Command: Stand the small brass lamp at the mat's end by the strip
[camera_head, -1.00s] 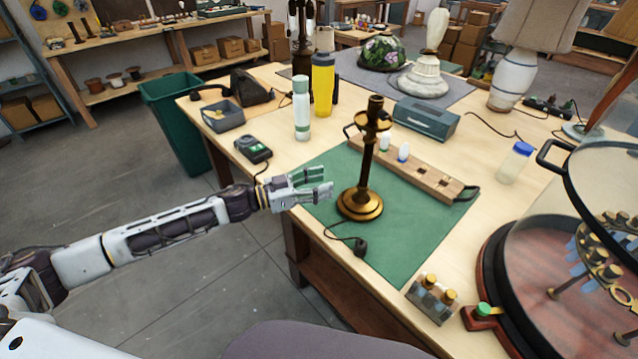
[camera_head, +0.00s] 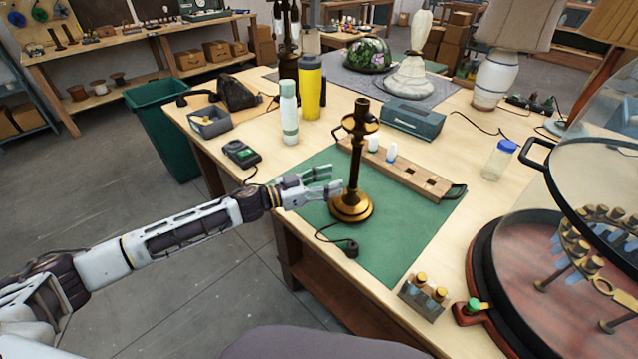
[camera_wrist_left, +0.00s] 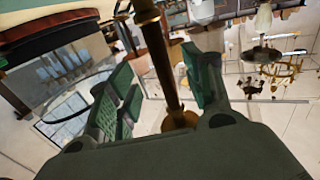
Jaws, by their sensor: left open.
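The small brass lamp (camera_head: 354,165) stands upright on the green mat (camera_head: 400,240), near the mat's left part, its cord and plug lying in front of its base. The wooden strip (camera_head: 410,172) with white and blue-white bulbs lies along the mat's back edge, behind the lamp. My left gripper (camera_head: 322,184) is open just left of the lamp's stem, above the base. In the left wrist view the stem (camera_wrist_left: 162,60) passes between the open fingers (camera_wrist_left: 160,85); I see no finger closed on it. My right gripper is not in view.
A white-green bottle (camera_head: 289,112), yellow bottle (camera_head: 310,88) and dark meter (camera_head: 241,153) stand left of and behind the mat. A glass dome (camera_head: 590,220) fills the right, with a small block of brass-capped parts (camera_head: 424,296) near the front edge. The mat's front right is bare.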

